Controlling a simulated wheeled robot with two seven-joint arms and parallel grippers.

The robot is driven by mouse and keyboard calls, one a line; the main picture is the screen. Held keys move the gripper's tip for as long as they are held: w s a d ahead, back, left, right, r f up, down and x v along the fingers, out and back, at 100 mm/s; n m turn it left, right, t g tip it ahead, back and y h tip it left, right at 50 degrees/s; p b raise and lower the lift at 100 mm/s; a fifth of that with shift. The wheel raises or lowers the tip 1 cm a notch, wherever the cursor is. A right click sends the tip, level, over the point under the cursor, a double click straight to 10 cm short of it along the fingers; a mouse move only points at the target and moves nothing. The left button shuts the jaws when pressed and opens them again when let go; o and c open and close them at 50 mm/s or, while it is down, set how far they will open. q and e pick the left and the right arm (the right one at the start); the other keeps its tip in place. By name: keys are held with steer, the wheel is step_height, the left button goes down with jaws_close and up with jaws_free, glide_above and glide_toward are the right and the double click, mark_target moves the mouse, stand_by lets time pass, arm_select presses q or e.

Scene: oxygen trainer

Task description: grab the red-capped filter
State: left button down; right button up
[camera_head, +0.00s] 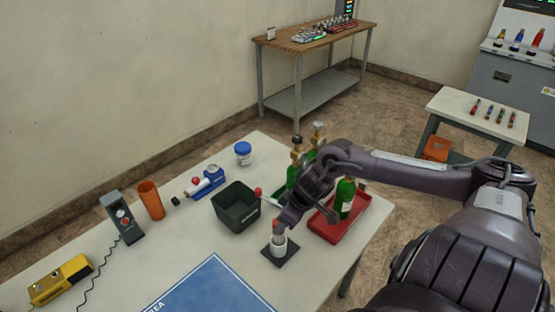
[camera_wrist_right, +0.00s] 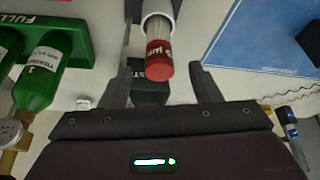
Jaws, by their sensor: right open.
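The red-capped filter (camera_wrist_right: 160,62) is in the right wrist view, its red cap between and just ahead of my right gripper's fingers (camera_wrist_right: 162,86). The fingers are apart, one on each side, with gaps to the cap. In the head view the filter's white lower part (camera_head: 279,247) stands on a dark square pad (camera_head: 281,259) near the table's front right. My right gripper (camera_head: 284,222) comes down over its top and partly hides the cap. My left gripper is not in view.
A red tray (camera_head: 327,232) with a green bottle (camera_head: 345,199) lies right of the filter, close to my arm. A dark bin (camera_head: 236,208) stands behind left. A blue mat (camera_head: 212,288) lies front left. An orange cup (camera_head: 151,199) stands further left.

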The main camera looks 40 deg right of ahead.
mark_target(278, 237)
steer(key=shift+w+a+f, duration=0.1)
steer(key=shift+w+f, duration=0.35)
steer(key=shift+f, duration=0.05)
steer(key=x, duration=0.5)
steer(key=shift+c, duration=0.7)
steer(key=shift+s+r, duration=0.1)
steer(key=c, duration=0.5)
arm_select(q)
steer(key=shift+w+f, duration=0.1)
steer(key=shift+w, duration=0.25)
arm_select(e)
steer(key=c, duration=0.4)
